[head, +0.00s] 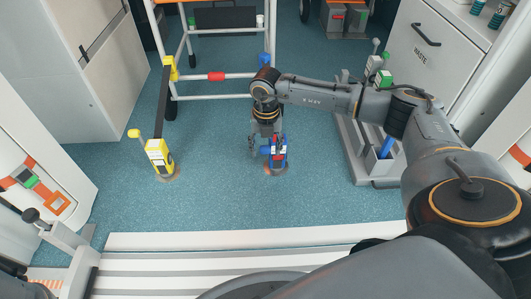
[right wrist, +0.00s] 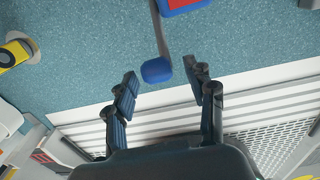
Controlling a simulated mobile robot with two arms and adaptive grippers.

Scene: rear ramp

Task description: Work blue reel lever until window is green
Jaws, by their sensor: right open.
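The blue reel (head: 279,152) stands on the floor on a round base, with red patches on its body. Its body edge shows at the top of the right wrist view, blue with a red face (right wrist: 180,3). Its lever, a grey bar with a blue knob (right wrist: 157,70), points toward my right gripper. My right gripper (head: 262,146) is open and beside the reel. In the right wrist view its two dark fingers (right wrist: 162,84) stand either side of the knob, with a gap on both sides. I cannot make out a green window. My left gripper is not in view.
A yellow reel (head: 159,157) with a yellow-knobbed lever stands to the left, a strap running up to the white wheeled frame (head: 212,98). A grey rack (head: 362,160) holding green and blue pieces stands right. A pale sill (head: 230,237) crosses the front. Floor between the reels is clear.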

